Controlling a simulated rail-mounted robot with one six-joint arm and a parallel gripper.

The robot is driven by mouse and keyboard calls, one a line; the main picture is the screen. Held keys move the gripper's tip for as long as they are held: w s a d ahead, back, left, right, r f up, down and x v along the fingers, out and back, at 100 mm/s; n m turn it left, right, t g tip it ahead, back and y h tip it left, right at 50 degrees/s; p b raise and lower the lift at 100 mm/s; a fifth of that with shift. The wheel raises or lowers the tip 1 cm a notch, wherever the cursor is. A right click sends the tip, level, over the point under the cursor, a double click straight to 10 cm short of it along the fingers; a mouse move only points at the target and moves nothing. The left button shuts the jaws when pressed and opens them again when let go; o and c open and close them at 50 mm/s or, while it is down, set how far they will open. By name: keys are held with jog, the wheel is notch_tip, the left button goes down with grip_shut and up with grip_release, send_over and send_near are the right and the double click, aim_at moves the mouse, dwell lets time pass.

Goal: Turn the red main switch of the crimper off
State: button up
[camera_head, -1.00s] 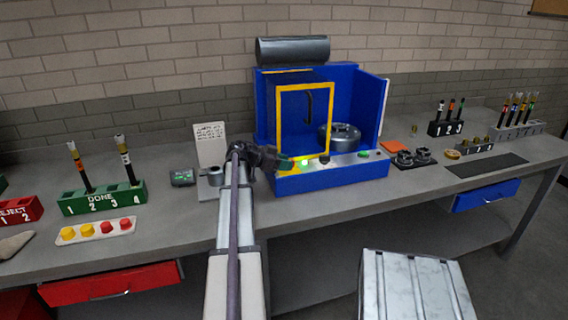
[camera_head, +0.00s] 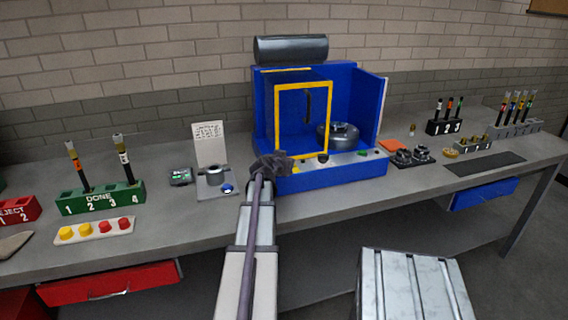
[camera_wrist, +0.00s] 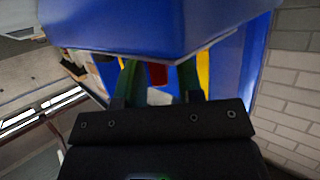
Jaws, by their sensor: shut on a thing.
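The blue crimper (camera_head: 335,180) stands at the back of the bench, with a yellow-framed guard (camera_head: 278,122) at its front. My gripper (camera_head: 280,163) is at the left end of its front panel and hides that part in the head view. In the wrist view my gripper's two green fingers (camera_wrist: 157,82) reach to the blue body, with the red main switch (camera_wrist: 157,73) between them. The gripper is shut on it. The contact itself and the switch's angle are hard to make out. The switch is hidden in the head view.
A stand with a card (camera_head: 210,145) and a blue knob (camera_head: 228,189) is left of my arm. The green DONE rack (camera_head: 100,200) and a button panel (camera_head: 95,230) are further left. Small black parts (camera_head: 410,157) and racks stand at right.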

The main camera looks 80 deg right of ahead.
jog(key=n+t, duration=0.1)
jog(key=t, duration=0.1)
jog(key=n+t, duration=0.2)
jog(key=s+n+t, duration=0.1)
jog(key=n+t, duration=0.1)
jog(key=shift+d+n+t+y, duration=0.1)
jog(key=shift+n+t+y, duration=0.7)
jog(key=shift+n+t, duration=0.8)
jog(key=o, duration=0.6)
jog(key=p+v, duration=0.4)
jog(key=v, duration=0.6)
jog(key=shift+s+a+r, duration=0.15)
jog(key=shift+s+a, duration=0.1)
jog(key=shift+s, duration=0.1)
